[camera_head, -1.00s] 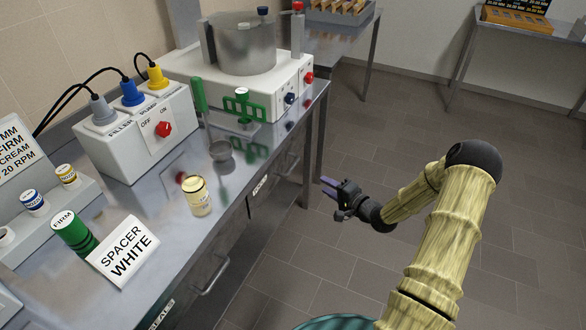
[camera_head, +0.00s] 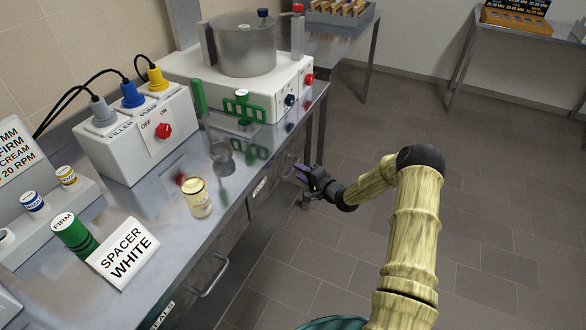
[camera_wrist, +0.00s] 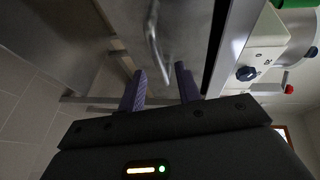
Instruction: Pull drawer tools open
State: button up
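The far drawer (camera_head: 268,203) is in the front of the steel bench, with a small label (camera_head: 259,188) that is too small to read surely. Its handle is hard to make out in the head view. My gripper (camera_head: 300,174) is beside that drawer front, over the floor side of the bench. In the wrist view a metal bar handle (camera_wrist: 153,42) on a steel front lies ahead of my gripper (camera_wrist: 160,86). The two purple fingers are apart with nothing between them, and the handle is beyond their tips. I see no contact.
A nearer drawer with a bar handle (camera_head: 210,278) and a label reading SEALS (camera_head: 162,314) is in the same bench. A cream jar (camera_head: 197,198) and a SPACER WHITE sign (camera_head: 124,252) stand near the bench edge. The tiled floor (camera_head: 480,200) to the right is clear.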

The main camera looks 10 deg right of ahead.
aim_at(293, 168)
jog(key=shift+x, duration=2.25)
jog(key=shift+c, duration=0.4)
grip_shut()
